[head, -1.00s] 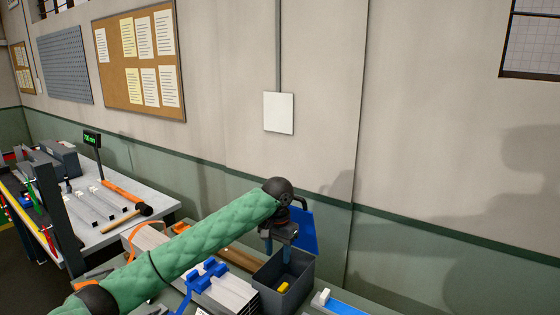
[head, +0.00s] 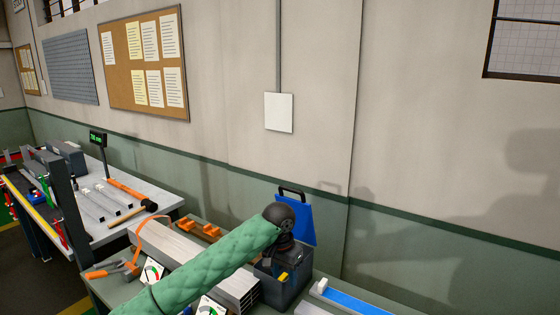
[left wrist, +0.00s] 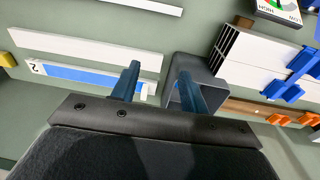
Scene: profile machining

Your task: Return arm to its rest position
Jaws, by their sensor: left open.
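My left arm, in a green quilted sleeve, comes in from the bottom of the head view. Its black wrist and left gripper (head: 284,252) are over or just in front of a dark grey bin (head: 290,292); the fingers are mostly hidden there. In the left wrist view the left gripper (left wrist: 157,82) has its two blue fingers apart, with nothing between them. The grey bin (left wrist: 212,66) lies just beyond the right-hand finger in that view. My right gripper is not in view.
A blue strip (head: 345,300) lies to the right. Blue clamps (left wrist: 290,75) show in the wrist view. Open air lies above the bench.

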